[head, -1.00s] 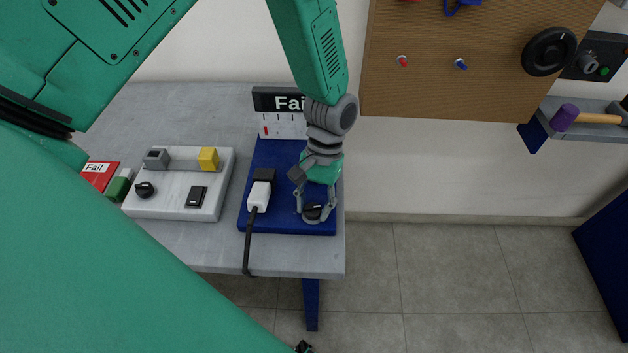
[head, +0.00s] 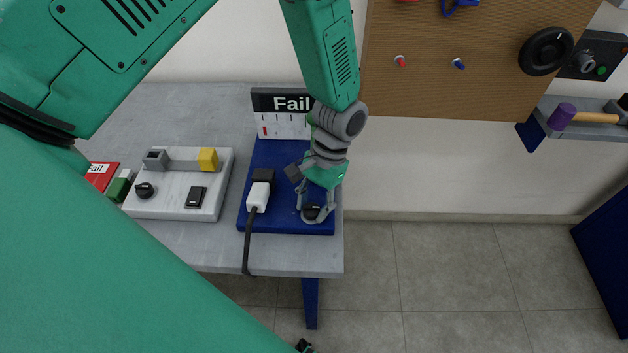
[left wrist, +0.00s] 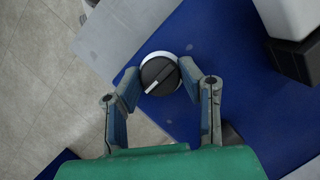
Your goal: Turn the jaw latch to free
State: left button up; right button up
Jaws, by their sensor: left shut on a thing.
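A dark round knob (left wrist: 160,74) with a white pointer line and pale rim sits at the near right corner of the blue board. I take it as the jaw latch. In the left wrist view its line points to the lower left. In the head view the knob (head: 311,212) is partly hidden by my fingers. My left gripper (head: 316,213) comes down from above and is shut on the knob. Its two fingers (left wrist: 160,76) press on opposite sides of it in the left wrist view. My right gripper cannot be made out.
The blue board (head: 275,215) carries a white plug (head: 258,196) with a black cable, left of my gripper. A "Fail" sign (head: 280,102) stands behind. A white switch box (head: 165,207) is further left. The table's front and right edges are close to the knob.

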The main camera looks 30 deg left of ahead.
pick_arm(q)
jog(key=o, duration=1.1)
jog(key=shift+s+f, duration=0.1)
jog(key=shift+s, duration=0.15)
jog(key=shift+w, duration=0.15)
jog(key=shift+w+r, duration=0.2)
jog(key=shift+r, duration=0.2)
jog(key=v, duration=1.1)
jog(key=shift+s, duration=0.1)
